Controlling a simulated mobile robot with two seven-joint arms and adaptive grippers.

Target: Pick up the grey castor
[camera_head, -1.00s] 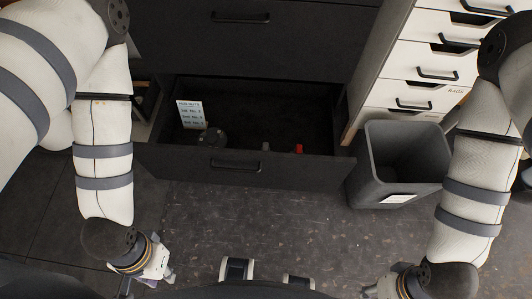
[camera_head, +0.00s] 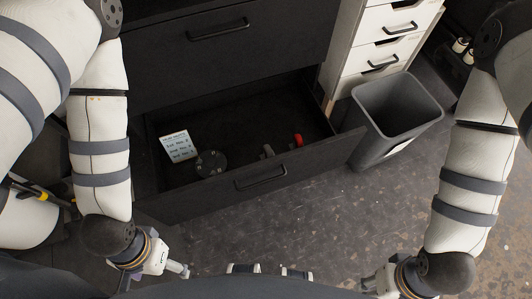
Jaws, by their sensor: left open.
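The open black drawer (camera_head: 300,161) holds several small things. A small grey item (camera_head: 267,151) near its front wall may be the grey castor; it is partly hidden and too small to be sure. A dark round disc-like part (camera_head: 211,163) lies to its left, and a red item (camera_head: 298,140) to its right. My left gripper (camera_head: 180,270) is open and empty at the lower left, outside the drawer and well short of it. My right gripper (camera_head: 368,286) is at the bottom edge, far from the drawer; its fingers hardly show.
A white label card (camera_head: 178,147) stands in the drawer's left part. The closed black drawer front (camera_head: 225,50) is above. A grey bin (camera_head: 390,115) stands right of the open drawer, by a white drawer unit (camera_head: 385,45). The speckled floor (camera_head: 310,220) in front is clear.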

